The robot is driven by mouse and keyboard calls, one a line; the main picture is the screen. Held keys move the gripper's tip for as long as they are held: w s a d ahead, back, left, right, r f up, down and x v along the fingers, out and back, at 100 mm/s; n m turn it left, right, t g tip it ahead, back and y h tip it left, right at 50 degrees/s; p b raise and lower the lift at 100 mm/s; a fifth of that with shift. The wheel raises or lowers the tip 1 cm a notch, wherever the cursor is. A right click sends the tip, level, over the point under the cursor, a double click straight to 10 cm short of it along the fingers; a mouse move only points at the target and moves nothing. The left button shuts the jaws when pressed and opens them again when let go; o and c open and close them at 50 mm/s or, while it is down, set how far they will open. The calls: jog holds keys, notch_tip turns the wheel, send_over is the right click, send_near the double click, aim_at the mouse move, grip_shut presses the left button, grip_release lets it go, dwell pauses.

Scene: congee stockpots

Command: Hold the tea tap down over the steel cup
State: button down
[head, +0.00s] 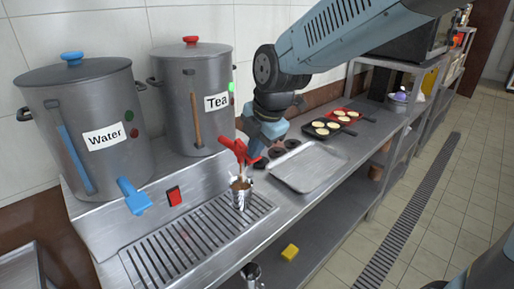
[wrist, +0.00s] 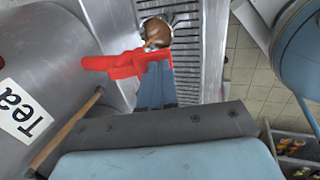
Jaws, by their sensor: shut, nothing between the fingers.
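The steel tea pot (head: 197,95) stands at the back, labelled "Tea". Its red tap (head: 233,147) sticks out low at the front; it also shows in the wrist view (wrist: 120,64). The steel cup (head: 240,197) stands upright on the drain grate beneath the tap. A brown streak shows between tap and cup, and brown liquid (wrist: 157,32) shows in the cup from above. My gripper (head: 254,152) is shut and empty, pointing down right beside the tap. In the wrist view its blue fingertips (wrist: 155,75) lie against or just beneath the red lever; exact contact is unclear.
The water pot (head: 85,125) with a blue tap (head: 132,196) stands left. A red switch (head: 174,196) lies between the taps. An empty steel tray (head: 305,168) lies right of the cup. Another cup (head: 252,275) and a yellow sponge (head: 290,252) sit on the lower shelf.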

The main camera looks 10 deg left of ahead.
jog(key=shift+r, duration=1.2)
jog(key=w+a+v, duration=0.1)
jog(key=v, duration=1.2)
jog(key=shift+w+a+r, duration=0.2)
jog(key=shift+a+r, duration=0.1)
jog(key=shift+r, duration=0.1)
dwell(0.5)
